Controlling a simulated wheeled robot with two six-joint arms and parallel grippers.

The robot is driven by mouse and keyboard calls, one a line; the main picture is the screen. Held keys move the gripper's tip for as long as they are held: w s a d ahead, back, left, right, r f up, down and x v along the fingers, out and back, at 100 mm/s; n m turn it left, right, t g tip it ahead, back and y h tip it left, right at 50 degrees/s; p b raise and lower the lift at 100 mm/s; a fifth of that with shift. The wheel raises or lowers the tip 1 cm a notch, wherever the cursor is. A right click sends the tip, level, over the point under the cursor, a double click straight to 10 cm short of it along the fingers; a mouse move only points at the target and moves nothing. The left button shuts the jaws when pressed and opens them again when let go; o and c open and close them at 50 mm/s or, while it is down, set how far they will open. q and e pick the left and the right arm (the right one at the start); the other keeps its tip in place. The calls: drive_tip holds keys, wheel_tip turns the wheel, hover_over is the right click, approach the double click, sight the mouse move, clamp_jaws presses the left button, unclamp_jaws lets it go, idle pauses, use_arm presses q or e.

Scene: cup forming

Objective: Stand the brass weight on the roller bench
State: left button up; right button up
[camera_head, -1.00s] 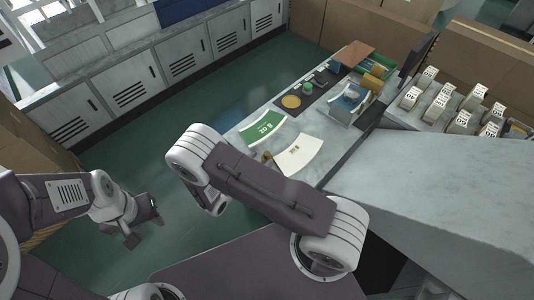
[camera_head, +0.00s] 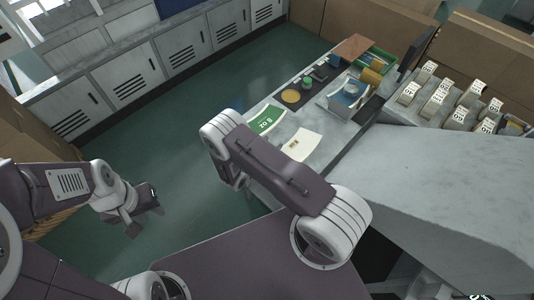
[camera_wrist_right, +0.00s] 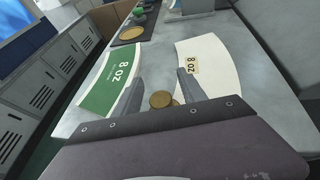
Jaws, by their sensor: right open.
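The brass weight (camera_wrist_right: 160,99) is a small round golden piece in the right wrist view, on the grey bench top between the two printed sheets. Its lower part is hidden by my wrist. My right gripper (camera_wrist_right: 159,80) is open, its two grey fingers appearing on either side of the weight; I cannot tell whether they touch it. In the head view my right arm hides the gripper and the weight. A grey fixture with blue parts (camera_head: 347,97) stands farther along the bench; I cannot tell if it is the roller bench. My left gripper (camera_head: 142,217) is open and empty above the floor.
A green sheet (camera_head: 266,120) and a white sheet (camera_head: 297,145), each marked 8 oz, lie on the bench. A dark mat carries a yellow disc (camera_head: 291,96) and a green round piece (camera_head: 307,82). Several numbered blocks (camera_head: 438,103) stand at right.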

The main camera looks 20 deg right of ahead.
drive_tip(key=shift+s+a, duration=0.1)
clamp_jaws()
drive_tip(key=shift+r, duration=0.1)
drive_tip(key=shift+r, duration=0.25)
drive_tip(key=s+d+r+b, duration=0.2)
drive_tip(key=s+d+r, duration=0.4)
drive_tip(key=s+r, duration=0.4)
drive_tip(key=shift+r, duration=0.25)
